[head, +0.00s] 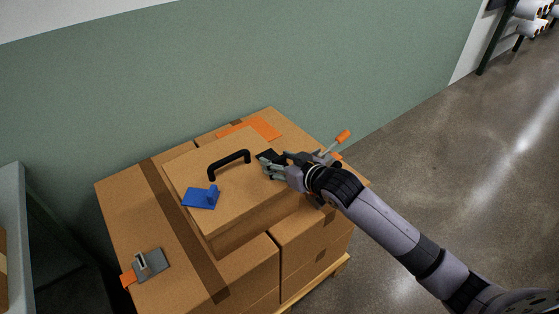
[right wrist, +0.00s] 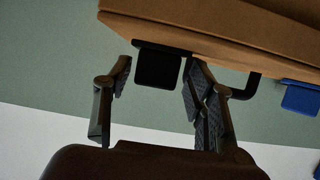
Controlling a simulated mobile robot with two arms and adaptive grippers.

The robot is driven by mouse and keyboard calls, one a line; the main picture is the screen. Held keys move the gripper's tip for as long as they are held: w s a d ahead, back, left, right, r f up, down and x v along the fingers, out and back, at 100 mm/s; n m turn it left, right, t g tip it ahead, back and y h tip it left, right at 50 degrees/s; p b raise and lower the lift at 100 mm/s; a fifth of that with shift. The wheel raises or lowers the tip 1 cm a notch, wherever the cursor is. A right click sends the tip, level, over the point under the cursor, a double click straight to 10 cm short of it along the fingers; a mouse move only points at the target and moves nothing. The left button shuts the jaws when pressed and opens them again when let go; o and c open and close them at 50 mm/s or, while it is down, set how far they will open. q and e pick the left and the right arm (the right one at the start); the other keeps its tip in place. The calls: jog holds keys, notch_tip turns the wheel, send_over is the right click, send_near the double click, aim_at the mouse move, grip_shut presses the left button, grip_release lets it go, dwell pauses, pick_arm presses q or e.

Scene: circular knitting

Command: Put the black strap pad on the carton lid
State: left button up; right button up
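The black strap pad (head: 268,155) lies at the right part of the carton lid (head: 245,196), beside the black handle. In the right wrist view the pad (right wrist: 158,68) is a dark square-ended piece at the lid's edge (right wrist: 215,45). My right gripper (head: 266,167) is at the pad, reaching in from the right. In the right wrist view my right gripper's fingers (right wrist: 158,90) stand apart on either side of the pad, with narrow gaps. The gripper partly hides the pad in the head view. My left gripper is not in view.
A grey metal piece with an orange tab (head: 152,264) lies on the lower cartons. An orange-handled tool (head: 342,137) is behind my right gripper. A green wall (head: 240,70) stands behind.

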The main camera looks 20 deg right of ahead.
jog(key=shift+o, duration=0.6)
jog(key=shift+r, duration=0.15)
jog(key=v, duration=1.2)
